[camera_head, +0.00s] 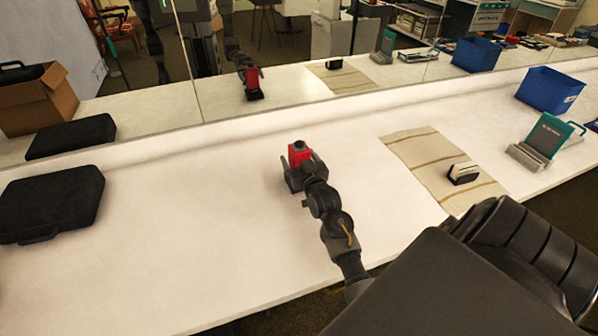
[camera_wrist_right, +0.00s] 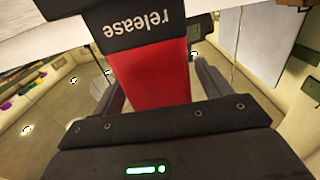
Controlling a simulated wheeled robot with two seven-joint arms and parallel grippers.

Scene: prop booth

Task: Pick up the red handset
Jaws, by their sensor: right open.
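The red handset (camera_head: 299,153) is at the middle of the white table, with a dark part on top. In the right wrist view the red handset (camera_wrist_right: 155,75) fills the space between the fingers, and its black band reads "release" upside down. My right gripper (camera_head: 298,170) is at the handset, and part of the handset is hidden behind it. In the right wrist view my right gripper (camera_wrist_right: 155,88) has one finger on each side of the red body, open; contact cannot be made out. My left gripper is not in view.
A black case (camera_head: 50,203) lies on the left of the white table (camera_head: 200,220). A striped cloth (camera_head: 418,152) with a small black-and-white object (camera_head: 463,173), a grey-and-teal device (camera_head: 545,140) and a blue bin (camera_head: 549,90) are to the right. A mirror runs along the back.

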